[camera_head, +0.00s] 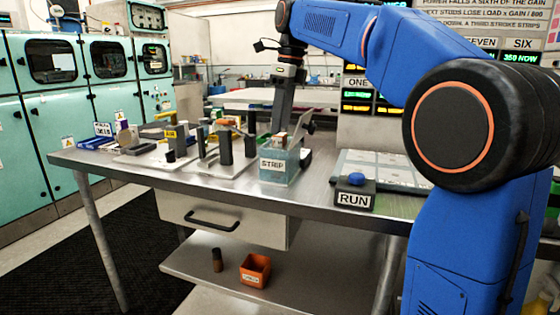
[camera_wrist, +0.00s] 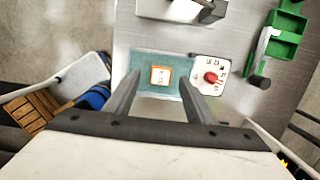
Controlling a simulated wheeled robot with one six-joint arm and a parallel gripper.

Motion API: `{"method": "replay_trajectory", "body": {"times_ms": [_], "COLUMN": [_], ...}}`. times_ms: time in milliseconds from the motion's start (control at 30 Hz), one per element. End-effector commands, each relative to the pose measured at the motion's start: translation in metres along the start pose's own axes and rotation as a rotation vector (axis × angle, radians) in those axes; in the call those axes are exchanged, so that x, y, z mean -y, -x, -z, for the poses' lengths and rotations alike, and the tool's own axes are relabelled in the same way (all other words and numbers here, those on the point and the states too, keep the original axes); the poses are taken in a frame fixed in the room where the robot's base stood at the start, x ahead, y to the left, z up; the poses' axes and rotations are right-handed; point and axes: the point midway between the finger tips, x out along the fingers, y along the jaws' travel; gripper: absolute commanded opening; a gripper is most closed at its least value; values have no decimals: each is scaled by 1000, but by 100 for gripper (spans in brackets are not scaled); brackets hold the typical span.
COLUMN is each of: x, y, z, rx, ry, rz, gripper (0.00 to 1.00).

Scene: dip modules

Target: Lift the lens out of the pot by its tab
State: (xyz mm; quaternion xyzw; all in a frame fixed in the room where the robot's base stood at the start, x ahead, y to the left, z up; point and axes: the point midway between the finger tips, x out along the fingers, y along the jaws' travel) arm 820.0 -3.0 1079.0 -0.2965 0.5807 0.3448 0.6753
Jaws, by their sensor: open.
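The teal see-through pot marked STRIP (camera_head: 264,176) stands on the bench near its front edge. In the wrist view its teal area (camera_wrist: 147,61) lies below my fingers. A small white square with an orange rim (camera_wrist: 160,77) shows over the pot between the fingertips. It looks like the lens's tab, but I cannot make out the lens itself. My gripper (camera_head: 281,128) points down above the pot in the head view. In the wrist view my gripper (camera_wrist: 160,82) is open, one finger each side of the square, with nothing held.
A white dial plate with a red knob (camera_wrist: 210,77) sits right beside the pot. Green holders (camera_wrist: 286,35) lie farther right. Several stands and blocks (camera_head: 224,145) crowd the bench left of the pot. A RUN button box (camera_head: 354,191) stands to the right.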

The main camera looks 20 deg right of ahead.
Motion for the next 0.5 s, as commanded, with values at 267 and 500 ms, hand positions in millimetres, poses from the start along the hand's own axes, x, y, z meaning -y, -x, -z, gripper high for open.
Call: {"method": "replay_trajectory", "body": {"times_ms": [267, 500], "x": [1, 2], "y": [-36, -48], "z": [3, 3], "rx": [-1, 0], "ry": [0, 0], "rz": [-1, 1], "gripper": [50, 50]}}
